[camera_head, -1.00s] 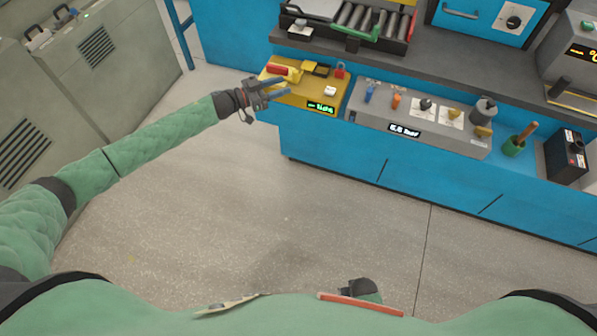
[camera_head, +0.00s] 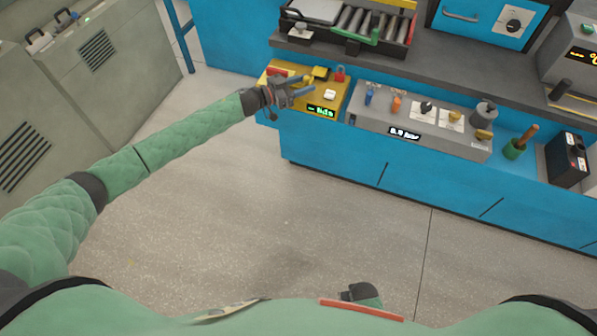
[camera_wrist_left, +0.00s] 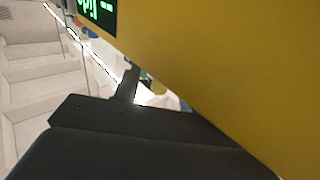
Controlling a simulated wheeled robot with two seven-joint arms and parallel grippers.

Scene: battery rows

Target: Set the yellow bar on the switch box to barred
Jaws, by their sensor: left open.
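The yellow switch box (camera_head: 336,95) sits at the left end of the blue bench, with a small green-lit display on its front. A yellow piece (camera_head: 320,73), which looks like the bar, stands on its top toward the back; its exact position is too small to read. My left gripper (camera_head: 305,85) is open over the box top, its fingers pointing right, just in front of that piece. It hides part of the box's left side. In the left wrist view the yellow box side (camera_wrist_left: 225,60) and its display (camera_wrist_left: 99,14) are very close.
On the box also sit a red part (camera_head: 277,71), a red padlock (camera_head: 340,73) and a white button (camera_head: 330,95). A grey panel (camera_head: 370,118) with knobs and levers adjoins on the right. A roller tray (camera_head: 350,48) stands on the shelf behind. The floor in front is clear.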

